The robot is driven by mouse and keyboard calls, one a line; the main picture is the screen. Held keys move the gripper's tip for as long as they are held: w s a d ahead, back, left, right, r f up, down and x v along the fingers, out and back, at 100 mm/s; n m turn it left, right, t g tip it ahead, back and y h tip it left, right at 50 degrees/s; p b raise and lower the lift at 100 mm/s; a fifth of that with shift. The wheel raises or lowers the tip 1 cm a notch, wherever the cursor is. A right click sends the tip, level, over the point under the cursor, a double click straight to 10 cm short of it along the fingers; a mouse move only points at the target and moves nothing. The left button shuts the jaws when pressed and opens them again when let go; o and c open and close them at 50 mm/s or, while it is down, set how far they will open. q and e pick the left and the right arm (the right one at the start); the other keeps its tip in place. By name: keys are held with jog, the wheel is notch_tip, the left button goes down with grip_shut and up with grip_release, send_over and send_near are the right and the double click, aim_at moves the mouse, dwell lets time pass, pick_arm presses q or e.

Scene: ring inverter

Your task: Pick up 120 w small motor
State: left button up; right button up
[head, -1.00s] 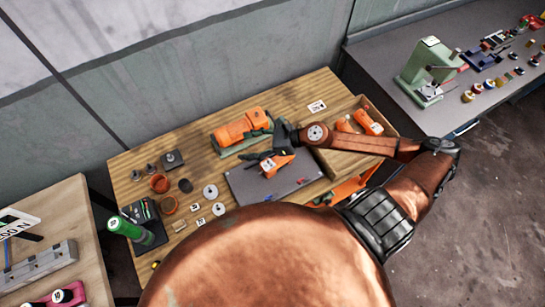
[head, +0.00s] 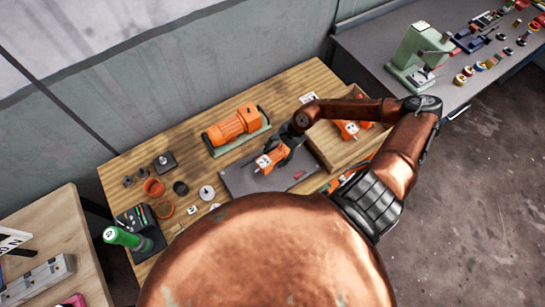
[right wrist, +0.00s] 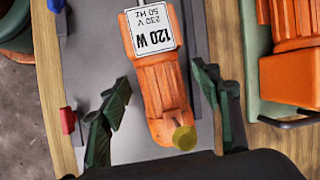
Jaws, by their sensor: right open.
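The 120 W small motor (right wrist: 160,82) is orange with a white label reading "120 W 230 V 50 Hz". It lies on the grey mat (head: 238,180), and its yellowish shaft end points toward my wrist. It also shows in the head view (head: 268,162). My right gripper (right wrist: 160,98) is open, with one dark green finger on each side of the motor and a gap to both. In the head view the right gripper (head: 283,155) is at the motor's right end and partly covers it. My left gripper is not in view.
A larger orange motor (head: 237,124) on a green base stands close behind the mat. A wooden box (head: 335,155) with other orange motors is to the right. Small round parts, a black device and a green cylinder (head: 122,237) are at the left. A red piece (right wrist: 68,120) lies beside the gripper.

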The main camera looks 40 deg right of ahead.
jog(key=shift+a+f, duration=0.2)
jog(key=shift+f, duration=0.25)
grip_shut()
dwell(0.5)
jog(key=shift+w+r, duration=0.15)
jog(key=shift+w, duration=0.05)
